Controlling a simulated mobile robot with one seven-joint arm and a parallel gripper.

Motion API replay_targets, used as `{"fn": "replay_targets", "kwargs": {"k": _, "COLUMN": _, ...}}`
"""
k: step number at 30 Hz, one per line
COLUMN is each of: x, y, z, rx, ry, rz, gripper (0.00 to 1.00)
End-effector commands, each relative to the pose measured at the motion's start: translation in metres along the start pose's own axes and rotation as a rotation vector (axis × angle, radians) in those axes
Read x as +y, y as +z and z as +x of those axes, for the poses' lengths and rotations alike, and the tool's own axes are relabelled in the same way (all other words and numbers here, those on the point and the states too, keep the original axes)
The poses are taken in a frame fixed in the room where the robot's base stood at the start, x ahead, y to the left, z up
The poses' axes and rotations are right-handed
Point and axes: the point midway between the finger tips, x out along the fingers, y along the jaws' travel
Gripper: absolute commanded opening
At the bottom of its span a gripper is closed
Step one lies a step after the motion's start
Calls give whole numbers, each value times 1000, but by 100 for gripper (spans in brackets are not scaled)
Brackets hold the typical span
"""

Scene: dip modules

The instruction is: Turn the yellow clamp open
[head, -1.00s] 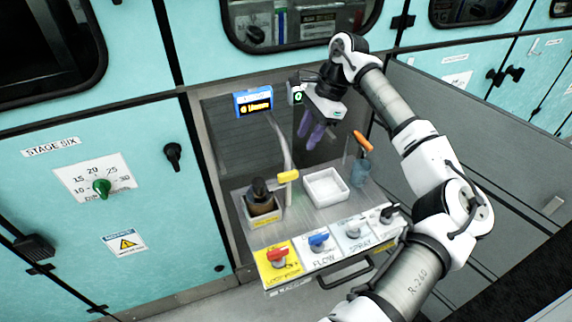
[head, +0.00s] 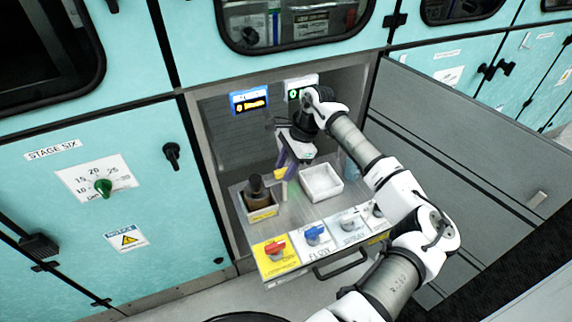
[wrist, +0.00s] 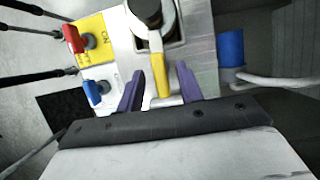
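The yellow clamp (wrist: 162,85) shows in the wrist view as a long yellow bar between the two purple fingers of my gripper (wrist: 159,76). The gripper is open, with a gap on each side of the bar. In the head view my gripper (head: 288,166) points down at the back of the shelf, just right of the brown bottle (head: 258,193) with the dark cap.
A white tray (head: 333,196) stands right of the gripper. A blue cup (head: 350,168) is partly behind my arm. Red (head: 275,249) and blue (head: 314,235) knobs line the front panel. In the wrist view a blue cylinder (wrist: 230,48) sits beside a pale hose (wrist: 275,81).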

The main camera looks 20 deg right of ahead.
Motion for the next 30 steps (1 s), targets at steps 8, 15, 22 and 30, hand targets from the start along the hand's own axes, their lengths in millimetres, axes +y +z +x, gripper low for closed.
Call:
{"fn": "replay_targets", "kwargs": {"k": 8, "x": 0, "y": 0, "z": 0, "rx": 0, "ry": 0, "rz": 0, "gripper": 2}}
{"fn": "replay_targets", "kwargs": {"k": 15, "x": 0, "y": 0, "z": 0, "rx": 1, "ry": -2, "rz": 5, "gripper": 0}}
{"fn": "replay_targets", "kwargs": {"k": 22, "x": 1, "y": -2, "z": 2, "rx": 3, "ry": -29, "rz": 67, "gripper": 0}}
{"fn": "replay_targets", "kwargs": {"k": 30, "x": 2, "y": -4, "z": 6, "rx": 5, "ry": -106, "rz": 249, "gripper": 0}}
